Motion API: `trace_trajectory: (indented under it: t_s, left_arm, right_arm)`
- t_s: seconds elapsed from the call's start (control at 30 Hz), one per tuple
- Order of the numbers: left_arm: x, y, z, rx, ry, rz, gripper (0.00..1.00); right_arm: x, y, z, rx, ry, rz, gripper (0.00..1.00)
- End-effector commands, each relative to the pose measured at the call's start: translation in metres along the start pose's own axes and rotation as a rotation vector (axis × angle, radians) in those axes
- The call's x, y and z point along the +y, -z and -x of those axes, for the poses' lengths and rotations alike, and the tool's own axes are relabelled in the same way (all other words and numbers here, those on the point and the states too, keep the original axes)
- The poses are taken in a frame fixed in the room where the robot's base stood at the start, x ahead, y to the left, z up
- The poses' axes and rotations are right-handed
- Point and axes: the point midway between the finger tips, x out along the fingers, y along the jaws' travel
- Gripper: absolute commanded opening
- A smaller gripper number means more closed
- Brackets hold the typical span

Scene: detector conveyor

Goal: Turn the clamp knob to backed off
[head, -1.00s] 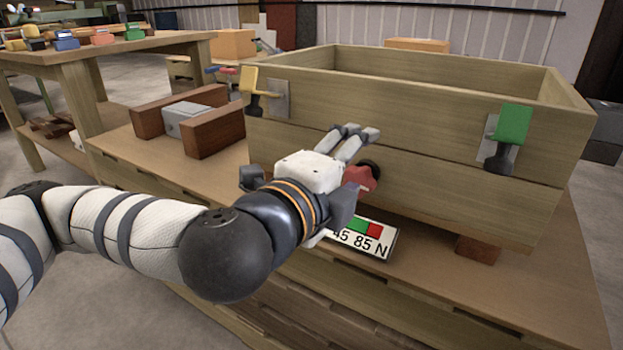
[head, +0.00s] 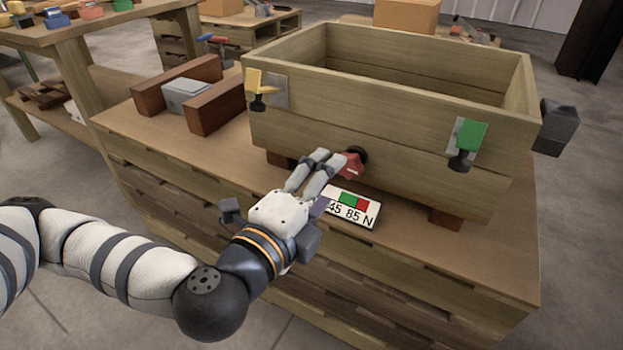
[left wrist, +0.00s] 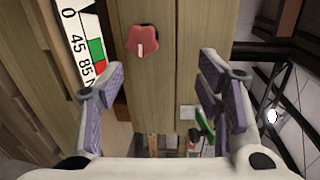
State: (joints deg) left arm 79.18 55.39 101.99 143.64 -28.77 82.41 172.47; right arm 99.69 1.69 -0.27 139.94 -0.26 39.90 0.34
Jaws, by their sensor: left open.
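The clamp knob is a red lobed knob (head: 350,165) with a white mark, on the lower front board of a wooden box (head: 400,135). In the left wrist view the red knob (left wrist: 142,40) lies beyond the fingertips, between the lines of the two fingers, left of centre. My left gripper (head: 325,160) is just left of the knob in the head view. Its purple-padded fingers (left wrist: 160,85) are spread wide with nothing between them. I cannot tell from the head view whether a fingertip touches the knob. My right gripper is not in view.
A scale plate (head: 351,208) with green and red fields lies below the knob. Yellow (head: 257,90) and green (head: 466,140) latches sit on the box front. A grey block (head: 187,96) between brown blocks (head: 215,112) stands left on the bench.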

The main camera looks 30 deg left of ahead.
Motion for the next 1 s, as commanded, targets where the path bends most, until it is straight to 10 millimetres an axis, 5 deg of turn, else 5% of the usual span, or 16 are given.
trace_trajectory:
  t_s: [0.23, 0.7, 0.83, 1.0]
  left_arm:
    - [0.0, 0.0, 0.02, -0.001, -0.001, -0.002, 0.6]
    - [0.004, 0.002, 0.021, 0.0, -0.004, -0.057, 0.6]
    - [0.016, 0.014, 0.019, 0.009, -0.033, -0.507, 0.6]
    - [0.039, 0.031, 0.018, 0.047, -0.057, -1.498, 0.6]
  right_arm:
    - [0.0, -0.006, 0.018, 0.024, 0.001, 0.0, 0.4]
    - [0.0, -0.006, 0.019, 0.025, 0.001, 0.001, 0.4]
    - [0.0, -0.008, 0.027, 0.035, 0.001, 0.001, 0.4]
    - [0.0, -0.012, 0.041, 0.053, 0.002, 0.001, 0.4]
